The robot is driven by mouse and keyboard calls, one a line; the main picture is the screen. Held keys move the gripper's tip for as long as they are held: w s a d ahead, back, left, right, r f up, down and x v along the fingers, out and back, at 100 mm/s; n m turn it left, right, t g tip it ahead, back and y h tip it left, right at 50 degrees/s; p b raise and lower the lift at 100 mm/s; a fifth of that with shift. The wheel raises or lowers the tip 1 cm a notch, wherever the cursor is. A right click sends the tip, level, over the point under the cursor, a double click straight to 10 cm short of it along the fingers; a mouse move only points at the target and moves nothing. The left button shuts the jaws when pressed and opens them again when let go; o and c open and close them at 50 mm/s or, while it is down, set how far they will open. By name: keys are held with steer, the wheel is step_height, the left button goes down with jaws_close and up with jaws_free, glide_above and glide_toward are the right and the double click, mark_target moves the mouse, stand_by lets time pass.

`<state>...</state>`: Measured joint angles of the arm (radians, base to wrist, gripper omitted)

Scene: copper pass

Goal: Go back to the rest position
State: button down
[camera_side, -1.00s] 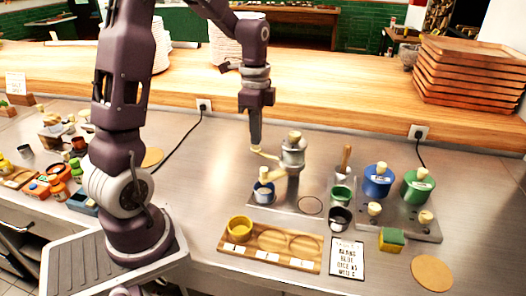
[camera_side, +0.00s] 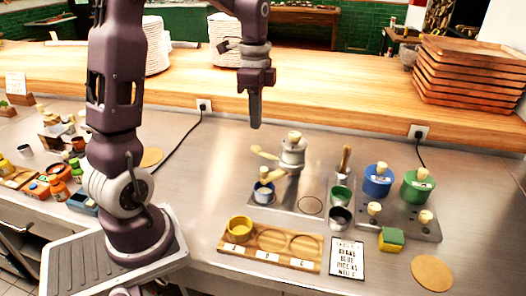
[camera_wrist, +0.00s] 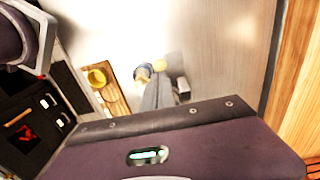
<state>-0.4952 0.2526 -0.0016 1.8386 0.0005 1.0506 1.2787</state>
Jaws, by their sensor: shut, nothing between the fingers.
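My gripper (camera_side: 255,124) hangs pointing down in the side view, above and left of the metal grinder (camera_side: 293,152) and its pale handle (camera_side: 264,153). Its fingers are shut with nothing between them and touch nothing. In the wrist view the closed fingers (camera_wrist: 158,88) show from above. The grinder is mostly hidden behind my fingers in the wrist view.
A wooden tray (camera_side: 229,254) holds a yellow cup (camera_side: 240,229). A blue canister (camera_side: 378,181) and a green canister (camera_side: 416,187) stand right. A sign (camera_side: 347,258) and a sponge (camera_side: 391,240) lie in front. The wooden shelf (camera_side: 330,97) runs behind; space above the counter is clear.

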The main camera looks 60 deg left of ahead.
steer(key=shift+r, duration=0.35)
steer(key=s+d+r+n+t, duration=0.2)
steer(key=s+d+n, duration=0.2)
steer(key=s+d, duration=0.4)
steer(key=s+d+r+n+t, duration=0.2)
steer(key=s+d+n, duration=0.3)
steer(key=s+d, duration=0.3)
steer(key=shift+s+d+r+t, duration=0.3)
steer(key=shift+s+t, duration=0.25)
steer(key=shift+t, duration=0.25)
steer(key=c, duration=2.1)
jaws_free()
steer(key=shift+a+r, duration=0.1)
